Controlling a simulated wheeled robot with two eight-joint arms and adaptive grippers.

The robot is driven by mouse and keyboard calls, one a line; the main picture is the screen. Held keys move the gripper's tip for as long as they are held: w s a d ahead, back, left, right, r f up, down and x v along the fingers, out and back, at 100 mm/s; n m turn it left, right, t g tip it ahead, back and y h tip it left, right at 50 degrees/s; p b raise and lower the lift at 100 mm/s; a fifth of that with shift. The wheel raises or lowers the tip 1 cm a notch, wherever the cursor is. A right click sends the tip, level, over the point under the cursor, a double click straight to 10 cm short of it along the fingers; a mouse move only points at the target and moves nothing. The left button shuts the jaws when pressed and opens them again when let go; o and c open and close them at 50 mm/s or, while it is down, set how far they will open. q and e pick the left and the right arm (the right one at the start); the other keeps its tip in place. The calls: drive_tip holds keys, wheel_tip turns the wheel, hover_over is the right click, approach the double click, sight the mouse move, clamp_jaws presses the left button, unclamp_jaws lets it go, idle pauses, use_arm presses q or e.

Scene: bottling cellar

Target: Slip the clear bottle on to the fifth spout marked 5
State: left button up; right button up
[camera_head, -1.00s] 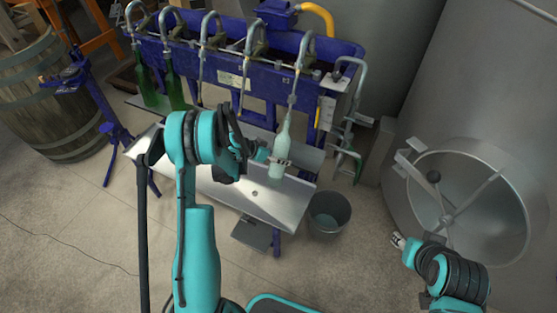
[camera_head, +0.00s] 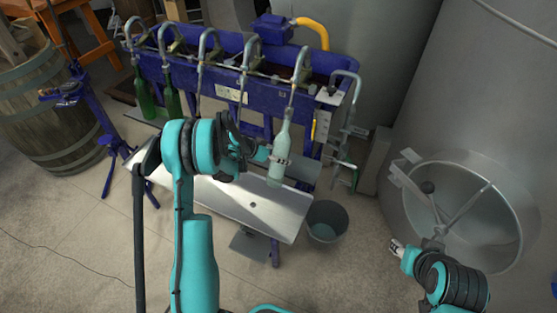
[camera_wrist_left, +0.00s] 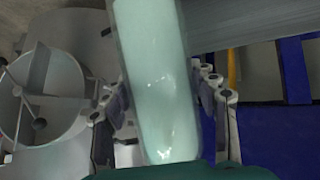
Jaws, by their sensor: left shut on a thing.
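The clear bottle (camera_head: 282,142) is pale, see-through glass and looks close to upright, neck up. My left gripper (camera_head: 277,160) is shut around its body and holds it above the steel trough. In the left wrist view the bottle (camera_wrist_left: 158,80) fills the middle between the fingers (camera_wrist_left: 165,98). The number mark is too small to read. My right gripper (camera_head: 398,247) is at lower right, its fingers too small to judge.
Two green bottles (camera_head: 145,95) hang at the leftmost spouts of the blue filler (camera_head: 230,92). The steel trough (camera_head: 225,197) lies below, with a grey bucket (camera_head: 327,221) at its right. A large steel tank (camera_head: 490,110) stands right; a barrel (camera_head: 45,115) stands left.

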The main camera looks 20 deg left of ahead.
sight(277, 142)
use_arm(q)
drive_tip(key=shift+w+d+r+p, duration=0.1)
drive_tip(key=shift+w+r+p, duration=0.3)
drive_tip(key=shift+r, duration=0.5)
drive_tip(key=shift+w+a+r+p, duration=0.1)
drive_tip(key=shift+w+r+p, duration=0.35)
drive_tip(key=shift+r, duration=0.4)
drive_tip(key=shift+w+d+r+p, duration=0.1)
drive_tip(key=shift+w+r+p, duration=0.3)
drive_tip(key=shift+r, duration=0.5)
drive_tip(key=shift+w+d+f+t+b, duration=0.1)
drive_tip(key=shift+w+f+t+b, duration=0.85)
drive_tip(key=shift+b, duration=0.95)
drive_tip(key=shift+m+t+h, duration=0.4)
drive_tip(key=shift+m+t, duration=0.1)
drive_tip(key=shift+t, duration=0.05)
drive_tip(key=w+b, duration=0.1)
drive_tip(key=w+f+b, duration=0.1)
drive_tip(key=w+b, duration=0.1)
drive_tip(key=shift+w+d+f+b, duration=0.15)
drive_tip(key=shift+w+f+b, duration=0.2)
drive_tip(key=shift+w+b, duration=0.05)
drive_tip(key=shift+s+f+b, duration=0.15)
drive_tip(key=shift+f+b, duration=0.15)
drive_tip(key=shift+f, duration=0.6)
drive_tip(key=o, duration=1.8)
